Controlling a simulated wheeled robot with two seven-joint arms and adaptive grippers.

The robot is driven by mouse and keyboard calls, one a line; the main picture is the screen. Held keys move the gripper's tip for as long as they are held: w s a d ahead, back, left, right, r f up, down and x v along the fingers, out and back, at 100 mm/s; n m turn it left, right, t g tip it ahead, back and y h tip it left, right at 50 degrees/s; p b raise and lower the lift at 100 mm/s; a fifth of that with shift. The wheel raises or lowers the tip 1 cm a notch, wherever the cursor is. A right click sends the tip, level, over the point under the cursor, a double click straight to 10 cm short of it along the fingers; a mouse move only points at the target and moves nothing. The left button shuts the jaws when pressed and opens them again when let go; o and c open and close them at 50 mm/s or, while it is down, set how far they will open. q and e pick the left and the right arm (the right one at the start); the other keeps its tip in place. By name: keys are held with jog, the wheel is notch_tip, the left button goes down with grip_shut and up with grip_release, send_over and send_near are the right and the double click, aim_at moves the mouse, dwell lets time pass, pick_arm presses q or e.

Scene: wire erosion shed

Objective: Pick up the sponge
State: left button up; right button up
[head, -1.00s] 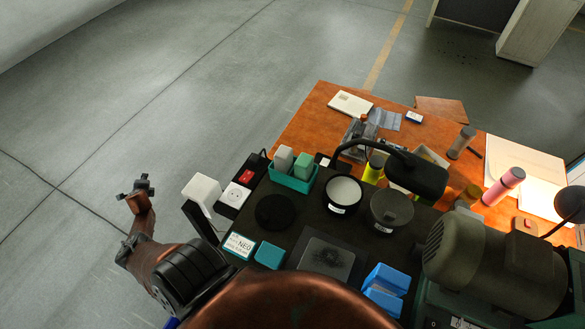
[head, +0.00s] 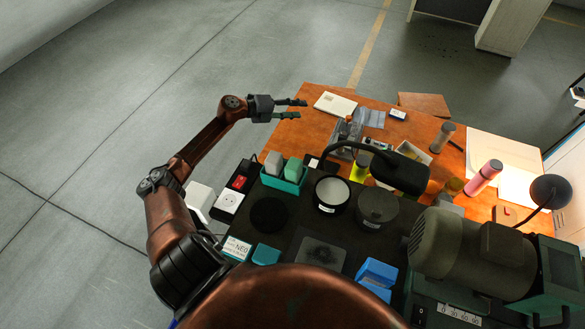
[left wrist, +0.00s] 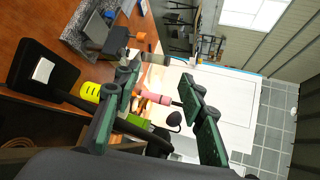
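No thing is plainly a sponge. A grey block (head: 273,161) and a green block (head: 293,169) stand side by side in a small teal tray (head: 288,186) on the black bench top, and either could be one. A flat teal block (head: 266,254) lies nearer to me. My left gripper (head: 300,109) is above the far left edge of the orange table, fingers pointing right, beyond the teal tray and apart from it. In the left wrist view the gripper (left wrist: 160,76) has its two fingers well apart with nothing held between them. My right gripper is not in view.
A black lamp (head: 400,174) arches over the bench beside two round containers (head: 331,194) (head: 377,207). A grey motor (head: 458,250) fills the right side. A white socket (head: 229,202) and red switch (head: 239,182) sit left of the tray. Open floor lies farther left.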

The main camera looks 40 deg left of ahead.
pick_arm(q)
jog(key=s+d+r+m+g+h+p, duration=0.1)
jog(key=s+d+r+m+g, duration=0.15)
jog(key=d, duration=0.55)
jog(key=s+d+r+m+g+p, duration=0.1)
jog(key=s+d+r+m+g, duration=0.15)
jog(key=d, duration=0.45)
jog(key=s+d+r+m+g+h+p, duration=0.15)
jog(key=s+d+g, duration=0.25)
jog(key=d, duration=0.4)
jog(key=g+y, duration=0.4)
jog(key=y, duration=0.5)
send_over(293, 165)
jog(key=shift+s+d+f+m, duration=0.1)
jog(key=shift+f+m, duration=0.25)
jog(key=shift+f, duration=0.4)
jog(key=shift+s+f, duration=0.1)
jog(key=shift+f, duration=0.2)
notch_tip(293, 165, down, 6)
jog(key=shift+f+p, duration=0.1)
jog(key=shift+p, duration=0.9)
jog(key=shift+w+f, duration=0.2)
jog(key=shift+f, duration=0.25)
jog(key=shift+c, duration=0.6)
